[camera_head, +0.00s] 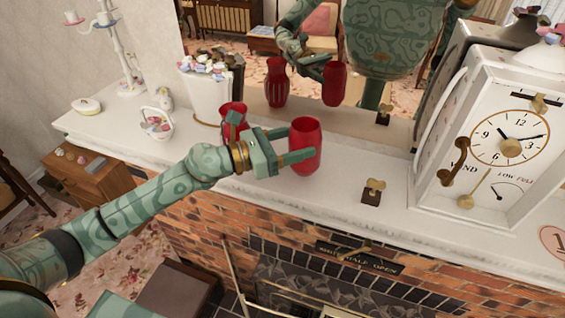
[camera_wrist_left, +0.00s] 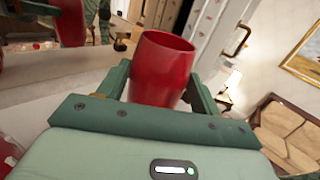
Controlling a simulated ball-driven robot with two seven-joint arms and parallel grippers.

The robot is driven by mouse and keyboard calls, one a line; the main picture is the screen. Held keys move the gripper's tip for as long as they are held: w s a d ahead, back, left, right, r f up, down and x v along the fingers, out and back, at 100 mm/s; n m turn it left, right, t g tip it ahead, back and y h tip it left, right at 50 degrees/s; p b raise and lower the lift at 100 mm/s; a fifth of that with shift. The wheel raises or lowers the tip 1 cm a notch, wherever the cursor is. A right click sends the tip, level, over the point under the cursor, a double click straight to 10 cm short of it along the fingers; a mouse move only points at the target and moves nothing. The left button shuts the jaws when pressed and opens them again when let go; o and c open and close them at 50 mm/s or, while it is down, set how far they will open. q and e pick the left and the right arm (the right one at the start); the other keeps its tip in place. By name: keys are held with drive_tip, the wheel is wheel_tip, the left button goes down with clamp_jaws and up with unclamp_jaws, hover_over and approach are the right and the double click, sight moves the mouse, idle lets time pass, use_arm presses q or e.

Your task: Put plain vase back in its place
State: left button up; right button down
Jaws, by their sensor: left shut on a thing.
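The plain red vase (camera_head: 305,148) is upright over the white mantel (camera_head: 343,172), in front of the mirror. My left gripper (camera_head: 299,142) comes from the left and is shut around its sides. In the left wrist view the smooth vase (camera_wrist_left: 162,68) stands between the two fingers, its open rim showing. I cannot tell whether its base touches the mantel. A second red vase (camera_head: 233,112) stands to the left, partly hidden behind my gripper; its mirror image looks ribbed. My right gripper is not in view.
A white planter with flowers (camera_head: 205,92) and a small basket (camera_head: 156,123) stand left on the mantel. A brass key fitting (camera_head: 373,191) is right of the vase, and a large white clock (camera_head: 490,140) stands farther right. The mirror rises behind.

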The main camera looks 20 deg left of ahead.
use_arm(q)
drive_tip(key=shift+f, duration=0.7)
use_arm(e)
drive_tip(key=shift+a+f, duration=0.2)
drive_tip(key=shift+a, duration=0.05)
use_arm(q)
drive_tip(key=shift+a, duration=0.1)
drive_tip(key=shift+f+b, duration=0.7)
drive_tip(key=o, duration=1.2)
drive_tip(key=shift+o, duration=0.2)
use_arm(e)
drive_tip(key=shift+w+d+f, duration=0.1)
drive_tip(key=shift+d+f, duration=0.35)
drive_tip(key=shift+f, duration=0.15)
